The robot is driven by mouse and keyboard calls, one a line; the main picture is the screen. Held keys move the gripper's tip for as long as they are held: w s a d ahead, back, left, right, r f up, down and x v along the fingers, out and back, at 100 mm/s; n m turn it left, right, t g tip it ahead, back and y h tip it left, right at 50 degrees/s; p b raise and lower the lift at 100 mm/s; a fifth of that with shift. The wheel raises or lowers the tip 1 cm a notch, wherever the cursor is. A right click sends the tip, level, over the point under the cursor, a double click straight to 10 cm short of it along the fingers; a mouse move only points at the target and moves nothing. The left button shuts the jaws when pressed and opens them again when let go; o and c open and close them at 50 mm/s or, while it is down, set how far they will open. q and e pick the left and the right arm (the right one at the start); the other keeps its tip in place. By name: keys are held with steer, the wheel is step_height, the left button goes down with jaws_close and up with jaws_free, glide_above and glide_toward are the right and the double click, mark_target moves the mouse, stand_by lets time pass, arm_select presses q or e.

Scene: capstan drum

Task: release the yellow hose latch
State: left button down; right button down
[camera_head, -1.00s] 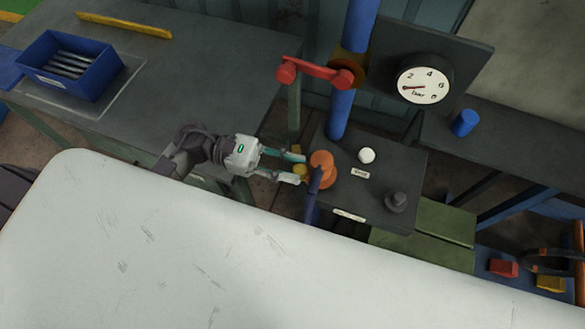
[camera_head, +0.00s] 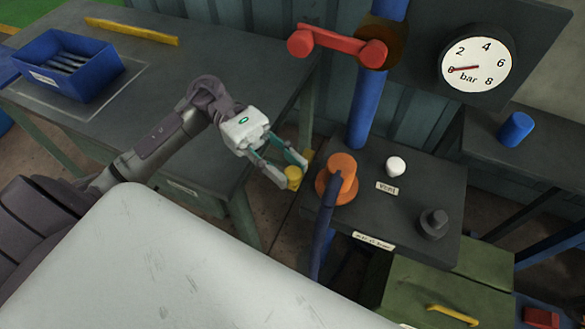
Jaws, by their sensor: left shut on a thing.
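The yellow hose latch (camera_head: 293,172) is a small yellow piece at the left of the orange hose coupling (camera_head: 342,165). My left gripper (camera_head: 294,173) is shut on it, with one finger on each side. The fingers partly hide the latch, and how it joins the coupling is hard to see. The coupling sits on the left part of a dark panel top, and a dark blue hose (camera_head: 323,225) runs down from it. My right gripper is not in view.
A blue pipe (camera_head: 367,105) with a red lever (camera_head: 335,46) and a pressure gauge (camera_head: 478,64) stands behind. The panel carries a white knob (camera_head: 396,167) and a dark knob (camera_head: 434,222). A workbench (camera_head: 190,75) with a blue bin (camera_head: 66,66) is at left.

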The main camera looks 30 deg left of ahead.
arm_select(q)
steer(key=c, duration=0.9)
jaws_free()
steer(key=v, duration=1.2)
steer(key=shift+s, duration=0.1)
